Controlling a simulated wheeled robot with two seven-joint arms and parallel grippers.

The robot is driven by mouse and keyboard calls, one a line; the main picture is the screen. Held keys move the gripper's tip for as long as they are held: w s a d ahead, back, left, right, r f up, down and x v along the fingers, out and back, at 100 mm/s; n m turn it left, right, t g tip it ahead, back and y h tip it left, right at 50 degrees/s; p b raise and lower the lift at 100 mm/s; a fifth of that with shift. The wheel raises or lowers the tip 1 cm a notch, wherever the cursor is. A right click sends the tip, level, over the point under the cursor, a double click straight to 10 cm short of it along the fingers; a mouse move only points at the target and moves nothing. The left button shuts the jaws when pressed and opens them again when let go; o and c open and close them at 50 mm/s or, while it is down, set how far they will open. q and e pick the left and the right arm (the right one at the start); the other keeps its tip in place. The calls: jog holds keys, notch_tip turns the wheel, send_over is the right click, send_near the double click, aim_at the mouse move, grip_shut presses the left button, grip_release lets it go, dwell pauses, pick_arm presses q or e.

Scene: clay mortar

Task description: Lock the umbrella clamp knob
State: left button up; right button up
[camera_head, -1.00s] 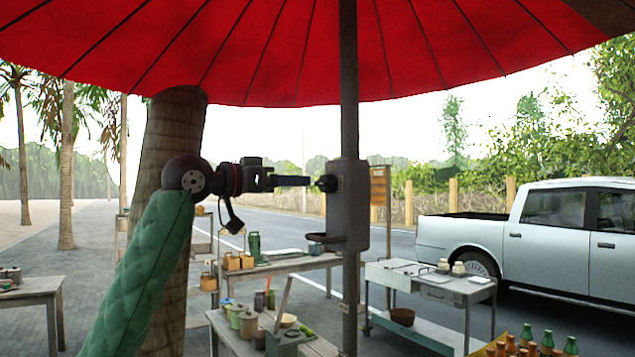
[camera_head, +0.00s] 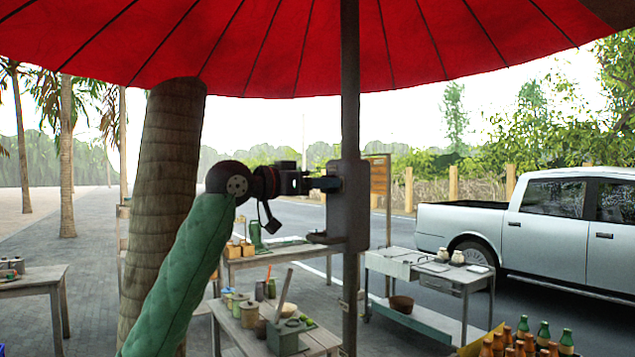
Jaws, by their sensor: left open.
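The red umbrella (camera_head: 300,50) spreads overhead on a dark upright pole (camera_head: 350,110). A grey clamp box (camera_head: 349,205) sits on the pole at mid-height. The small dark clamp knob sticks out of the box's left side and is largely hidden by the gripper fingers. My left gripper (camera_head: 326,184) reaches in level from the left, with its fingertips at the knob, against or very close to the box. Its jaws are open; whether the fingers touch the knob cannot be seen. My right gripper is not in view.
Wooden tables (camera_head: 245,335) with pots stand below and behind. A metal cart (camera_head: 430,272), bottles (camera_head: 543,335) and a white pickup (camera_head: 545,230) are at the right. A palm trunk (camera_head: 165,200) stands behind my arm.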

pick_arm(q)
jog(key=c, duration=1)
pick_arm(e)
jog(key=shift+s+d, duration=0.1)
